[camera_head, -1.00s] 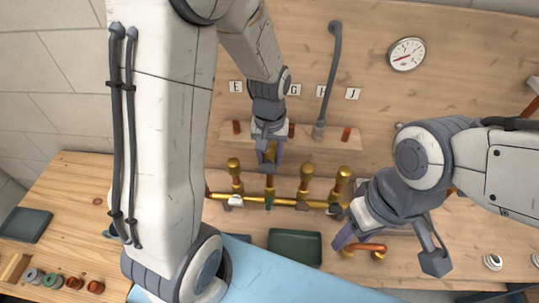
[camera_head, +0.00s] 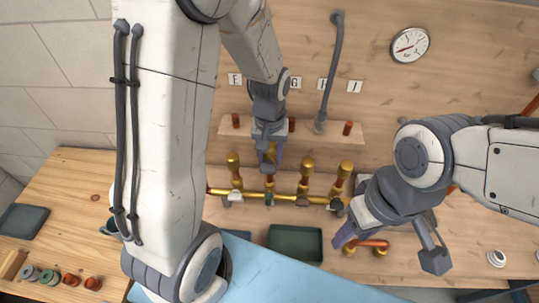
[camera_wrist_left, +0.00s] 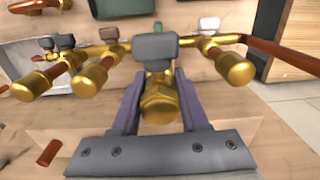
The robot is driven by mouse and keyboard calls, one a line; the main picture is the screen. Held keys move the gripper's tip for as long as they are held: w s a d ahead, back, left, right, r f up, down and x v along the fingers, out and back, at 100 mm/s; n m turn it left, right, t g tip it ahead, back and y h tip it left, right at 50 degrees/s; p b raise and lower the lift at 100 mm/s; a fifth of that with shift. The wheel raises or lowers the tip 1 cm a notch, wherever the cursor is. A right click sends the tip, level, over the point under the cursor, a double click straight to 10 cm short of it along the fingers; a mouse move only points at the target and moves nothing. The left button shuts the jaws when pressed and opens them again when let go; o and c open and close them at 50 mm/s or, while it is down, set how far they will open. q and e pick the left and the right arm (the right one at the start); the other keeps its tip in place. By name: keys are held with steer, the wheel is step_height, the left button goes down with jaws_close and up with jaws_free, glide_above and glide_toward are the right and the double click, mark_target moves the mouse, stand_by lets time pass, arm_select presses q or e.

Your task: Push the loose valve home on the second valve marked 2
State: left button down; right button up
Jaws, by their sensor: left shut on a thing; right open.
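A brass manifold pipe (camera_head: 290,198) runs across the booth with several upright brass-capped valves. My left gripper (camera_head: 268,160) is shut on the loose valve, second from the left in the head view. In the left wrist view, the loose valve (camera_wrist_left: 159,103) has a brass hex end between the fingers and a dark grey handle (camera_wrist_left: 155,47) behind it. It stands in line over a short copper stub (camera_head: 269,184). I cannot tell whether it is fully seated. No mark 2 is readable. My right gripper (camera_head: 390,248) is open and empty in front of the manifold's right end.
Neighbouring valves (camera_head: 235,172) (camera_head: 307,174) stand close on both sides of my left gripper. A copper elbow (camera_head: 372,243) lies between my right fingers in the picture. A green tray (camera_head: 295,259) is below the manifold. A wooden shelf with copper stubs (camera_head: 347,129) is behind.

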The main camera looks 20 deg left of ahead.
arm_select(q)
steer(key=shift+f, duration=0.25)
steer(key=shift+c, duration=1.7)
jaws_free()
steer(key=shift+r, duration=0.1)
step_height(320, 180, up, 10)
steer(key=shift+r+b, duration=0.15)
steer(key=shift+b, duration=0.65)
steer(key=shift+r, duration=0.1)
